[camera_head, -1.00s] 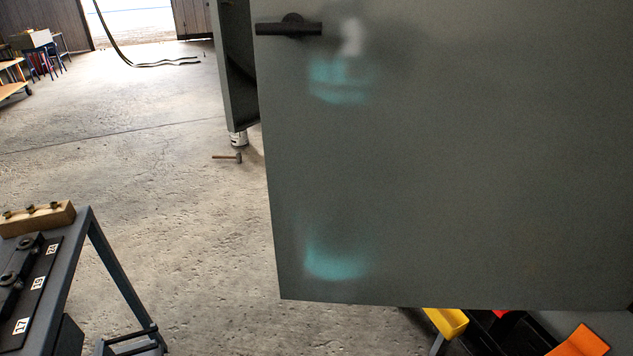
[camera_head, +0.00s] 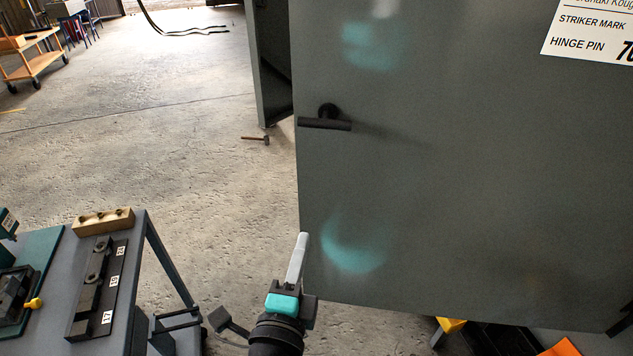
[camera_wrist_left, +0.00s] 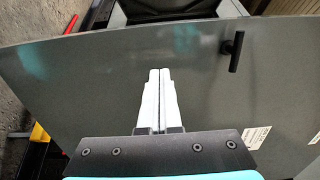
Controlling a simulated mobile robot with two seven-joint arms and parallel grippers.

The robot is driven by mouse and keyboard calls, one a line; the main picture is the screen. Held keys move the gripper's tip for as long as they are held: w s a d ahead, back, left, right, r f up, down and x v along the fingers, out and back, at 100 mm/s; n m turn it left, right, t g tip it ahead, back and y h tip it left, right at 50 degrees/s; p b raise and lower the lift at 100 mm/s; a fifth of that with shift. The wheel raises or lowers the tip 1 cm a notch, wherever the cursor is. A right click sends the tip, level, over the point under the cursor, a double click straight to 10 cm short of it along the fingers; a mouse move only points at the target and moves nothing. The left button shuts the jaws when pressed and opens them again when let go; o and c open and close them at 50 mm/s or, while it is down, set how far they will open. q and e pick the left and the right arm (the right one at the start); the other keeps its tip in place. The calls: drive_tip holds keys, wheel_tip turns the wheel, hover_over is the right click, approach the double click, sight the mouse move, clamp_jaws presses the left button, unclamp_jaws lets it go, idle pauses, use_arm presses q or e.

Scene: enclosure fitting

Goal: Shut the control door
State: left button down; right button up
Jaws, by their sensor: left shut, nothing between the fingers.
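The control door (camera_head: 450,180) is a large dark grey-green panel that fills the right half of the head view and most of the left wrist view (camera_wrist_left: 95,75). It stands ajar, its free edge apart from the enclosure frame (camera_head: 272,60) behind it. A black lever handle (camera_head: 325,122) sits near that edge, and it also shows in the left wrist view (camera_wrist_left: 234,50). My left gripper (camera_head: 301,240) is shut and empty, its pale fingers in front of the door's lower left edge, below the handle. Whether they touch the door I cannot tell. My right gripper is out of view.
A grey bench (camera_head: 140,240) at lower left carries a black numbered rack (camera_head: 100,290) and a wooden block (camera_head: 103,221). A hammer (camera_head: 258,139) lies on the floor. Yellow and orange items (camera_head: 562,348) sit below the door. Floor at left is open.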

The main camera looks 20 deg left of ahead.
use_arm(q)
drive_tip(key=p, duration=0.3)
approach(319, 183)
drive_tip(key=w, duration=0.5)
drive_tip(key=shift+w+a+r, duration=0.1)
drive_tip(key=shift+a, duration=0.2)
drive_tip(key=shift+w+a, duration=0.1)
drive_tip(key=shift+w, duration=0.7)
